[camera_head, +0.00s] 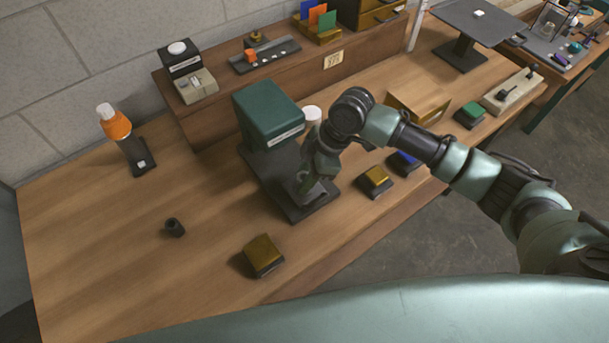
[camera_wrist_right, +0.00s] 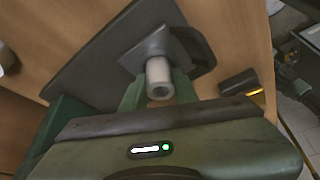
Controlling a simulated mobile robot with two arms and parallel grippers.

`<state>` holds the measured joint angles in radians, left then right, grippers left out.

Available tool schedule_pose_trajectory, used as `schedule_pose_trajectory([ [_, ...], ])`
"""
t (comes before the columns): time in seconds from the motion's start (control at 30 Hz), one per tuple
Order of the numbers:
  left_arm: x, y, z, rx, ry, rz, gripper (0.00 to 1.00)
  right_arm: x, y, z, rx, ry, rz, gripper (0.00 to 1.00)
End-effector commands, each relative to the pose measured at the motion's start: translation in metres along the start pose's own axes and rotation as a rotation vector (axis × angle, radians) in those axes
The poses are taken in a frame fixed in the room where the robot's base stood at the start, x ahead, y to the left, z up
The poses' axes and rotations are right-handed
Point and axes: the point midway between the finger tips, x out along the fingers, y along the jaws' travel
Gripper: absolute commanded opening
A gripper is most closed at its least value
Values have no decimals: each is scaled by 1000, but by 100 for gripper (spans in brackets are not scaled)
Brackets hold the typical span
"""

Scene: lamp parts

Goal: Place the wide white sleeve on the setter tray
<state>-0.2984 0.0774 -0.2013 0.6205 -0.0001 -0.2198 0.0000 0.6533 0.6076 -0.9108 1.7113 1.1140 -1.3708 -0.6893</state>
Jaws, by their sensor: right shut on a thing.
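My right gripper (camera_head: 314,190) is low over the front of the dark base plate (camera_head: 290,207) of the green-headed bench machine (camera_head: 268,108). The sleeve is mostly hidden by the gripper in the head view. A separate white cylinder (camera_head: 311,115) stands beside the machine head. My left gripper is out of view.
Yellow-topped blocks (camera_head: 263,255) and (camera_head: 375,181), a blue block (camera_head: 404,162) and a small dark cylinder (camera_head: 174,227) sit nearby. An orange-and-white bottle-like thing (camera_head: 116,122) stands at left. The bench is clear at front left.

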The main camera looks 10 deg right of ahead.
Motion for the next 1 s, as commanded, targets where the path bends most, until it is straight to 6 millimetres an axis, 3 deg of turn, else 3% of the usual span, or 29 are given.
schedule_pose_trajectory([
  [0.1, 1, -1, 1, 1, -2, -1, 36, 3, 0, 2, 1, 0, 0, 0],
  [0.13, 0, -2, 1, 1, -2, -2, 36, 2, 0, 1, 0, -1, 0, 37],
  [0.2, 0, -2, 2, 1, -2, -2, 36, 2, 0, 1, 0, -1, 0, 51],
  [0.63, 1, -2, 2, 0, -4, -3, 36, -6, 1, 0, 0, 0, 2, 51],
  [1.0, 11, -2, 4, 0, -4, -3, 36, -79, 2, 0, -1, 0, 4, 51],
])
